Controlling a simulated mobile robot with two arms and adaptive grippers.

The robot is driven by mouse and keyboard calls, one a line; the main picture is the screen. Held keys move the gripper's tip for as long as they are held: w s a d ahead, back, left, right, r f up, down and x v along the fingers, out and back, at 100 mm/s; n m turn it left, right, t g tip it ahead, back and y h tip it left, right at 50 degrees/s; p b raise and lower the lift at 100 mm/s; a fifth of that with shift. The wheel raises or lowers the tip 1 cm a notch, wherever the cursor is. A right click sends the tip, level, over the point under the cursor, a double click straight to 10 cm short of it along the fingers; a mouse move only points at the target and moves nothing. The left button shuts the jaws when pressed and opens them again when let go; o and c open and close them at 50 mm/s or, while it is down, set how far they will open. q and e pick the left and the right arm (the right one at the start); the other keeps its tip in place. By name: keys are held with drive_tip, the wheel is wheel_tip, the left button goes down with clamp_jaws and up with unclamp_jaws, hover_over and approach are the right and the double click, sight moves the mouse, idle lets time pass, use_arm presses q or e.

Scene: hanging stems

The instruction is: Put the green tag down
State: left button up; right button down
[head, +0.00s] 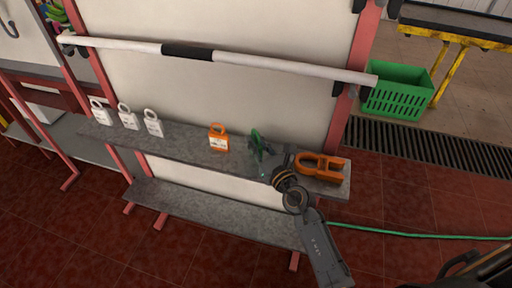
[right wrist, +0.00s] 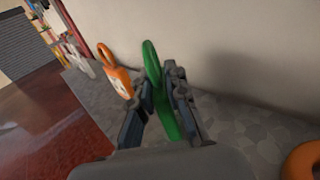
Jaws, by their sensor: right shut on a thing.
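The green tag (head: 256,141) is upright at the upper shelf, between an orange tag and an orange clamp-like piece. It also shows in the right wrist view (right wrist: 152,62), between the two fingers. My right gripper (head: 264,154) is shut on the green tag; in the right wrist view the fingers (right wrist: 160,95) stand on either side of it. The tag's lower end is close to the grey shelf (head: 185,140); I cannot tell whether it touches.
An orange tag (head: 218,139) stands left of the green one, and several white tags (head: 128,117) stand farther left. An orange clamp-like piece (head: 320,167) lies at the shelf's right end. A white rail (head: 260,61) runs above. A green basket (head: 397,90) stands at the right.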

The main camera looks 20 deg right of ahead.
drive_tip(key=shift+r, duration=0.15)
drive_tip(key=c, duration=1.8)
unclamp_jaws()
drive_tip(key=shift+f, duration=0.25)
drive_tip(key=o, duration=0.5)
drive_tip(key=shift+c, duration=0.2)
drive_tip(key=shift+r, duration=0.15)
drive_tip(key=shift+s+r, duration=0.1)
drive_tip(key=s+d+b, duration=0.1)
drive_tip(key=s+d, duration=0.1)
drive_tip(key=s, duration=0.9)
drive_tip(key=shift+s, duration=0.35)
drive_tip(key=shift+d, duration=0.1)
